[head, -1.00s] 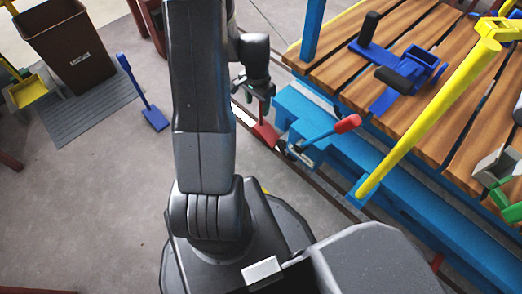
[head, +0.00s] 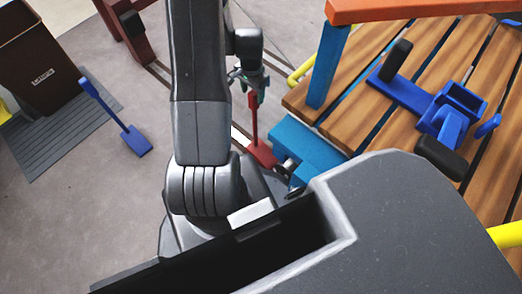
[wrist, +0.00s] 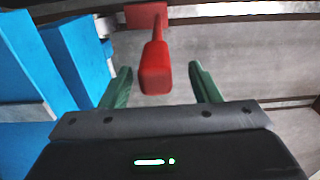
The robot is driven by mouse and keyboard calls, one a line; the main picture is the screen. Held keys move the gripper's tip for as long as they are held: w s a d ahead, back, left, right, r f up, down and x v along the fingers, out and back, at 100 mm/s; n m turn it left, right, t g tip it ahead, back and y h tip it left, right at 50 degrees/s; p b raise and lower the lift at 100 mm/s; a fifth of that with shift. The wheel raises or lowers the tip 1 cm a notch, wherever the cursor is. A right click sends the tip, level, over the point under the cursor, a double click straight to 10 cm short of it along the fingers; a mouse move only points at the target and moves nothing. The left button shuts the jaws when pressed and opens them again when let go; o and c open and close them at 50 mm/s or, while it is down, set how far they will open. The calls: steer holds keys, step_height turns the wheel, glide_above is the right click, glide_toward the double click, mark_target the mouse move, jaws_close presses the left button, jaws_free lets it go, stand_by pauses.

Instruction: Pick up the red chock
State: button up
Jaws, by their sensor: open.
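The red chock (head: 262,152) stands on the floor rail beside the blue cart frame, its handle pointing up. In the wrist view, the chock's handle (wrist: 155,68) rises towards the camera, with the red base (wrist: 147,14) farther off. My gripper (head: 250,82) is at the top of the handle. In the wrist view, the green fingers of my gripper (wrist: 159,70) are spread on either side of the handle end, with gaps showing on both sides. The gripper is open and holds nothing.
The blue cart (head: 300,146) with a wooden slatted deck (head: 350,85) stands close to the right of the chock. A blue chock-like tool (head: 137,140) stands on the open floor at left. A brown bin (head: 40,60) is at far left.

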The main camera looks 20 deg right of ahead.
steer(key=f+b, duration=0.1)
steer(key=f, duration=0.1)
steer(key=f+b, duration=0.1)
steer(key=f, duration=0.2)
steer(key=shift+s+d+f, duration=0.1)
steer(key=shift+s+d, duration=0.05)
steer(key=shift+s, duration=0.05)
jaws_close()
stand_by(1.1)
